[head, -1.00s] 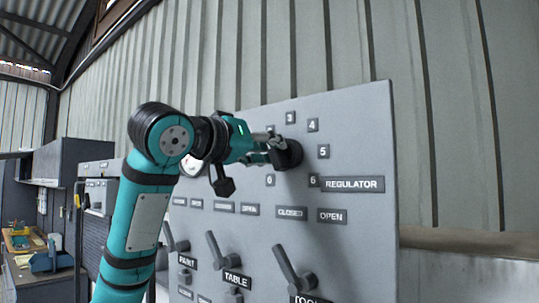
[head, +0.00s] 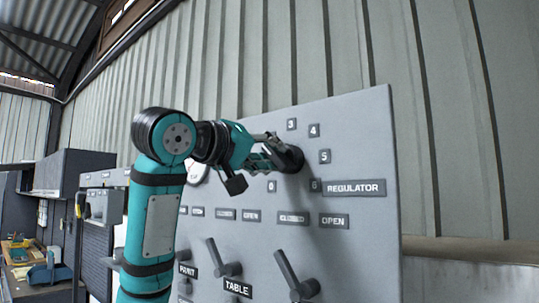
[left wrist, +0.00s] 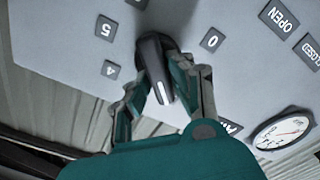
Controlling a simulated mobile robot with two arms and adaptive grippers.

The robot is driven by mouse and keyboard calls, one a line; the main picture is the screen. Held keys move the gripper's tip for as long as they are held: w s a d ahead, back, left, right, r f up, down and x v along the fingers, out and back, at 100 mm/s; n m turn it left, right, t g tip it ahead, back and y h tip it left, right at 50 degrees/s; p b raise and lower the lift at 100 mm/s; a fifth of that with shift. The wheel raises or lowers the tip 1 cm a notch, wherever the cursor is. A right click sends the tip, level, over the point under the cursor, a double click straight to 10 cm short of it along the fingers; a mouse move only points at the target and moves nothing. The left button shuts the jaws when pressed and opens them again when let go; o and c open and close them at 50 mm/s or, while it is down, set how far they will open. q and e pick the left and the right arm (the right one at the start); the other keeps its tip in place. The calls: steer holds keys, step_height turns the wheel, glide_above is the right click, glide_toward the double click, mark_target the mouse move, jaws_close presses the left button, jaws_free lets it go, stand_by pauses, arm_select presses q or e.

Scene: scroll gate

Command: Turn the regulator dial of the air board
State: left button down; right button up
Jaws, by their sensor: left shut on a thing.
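The regulator dial (head: 291,158) is a dark round knob on the grey air board (head: 362,130), ringed by number plates, left of the REGULATOR label (head: 356,187). In the left wrist view the dial's black grip bar (left wrist: 154,70) with a white mark stands between my fingers. My left gripper (head: 278,152) is shut on the dial; it also shows in the left wrist view (left wrist: 160,85). The arm hides part of the number ring in the head view. My right gripper is not in view.
Valve levers stand lower on the board, including the TABLE lever (head: 217,258) and one to its right (head: 293,275). A gauge (left wrist: 283,133) is beside the dial. A workbench with tools (head: 28,262) is at the far left.

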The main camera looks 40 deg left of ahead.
arm_select(q)
steer(key=c, duration=1.2)
jaws_free()
steer(key=shift+w, duration=0.1)
steer(key=s, duration=1.2)
steer(key=shift+a, duration=0.45)
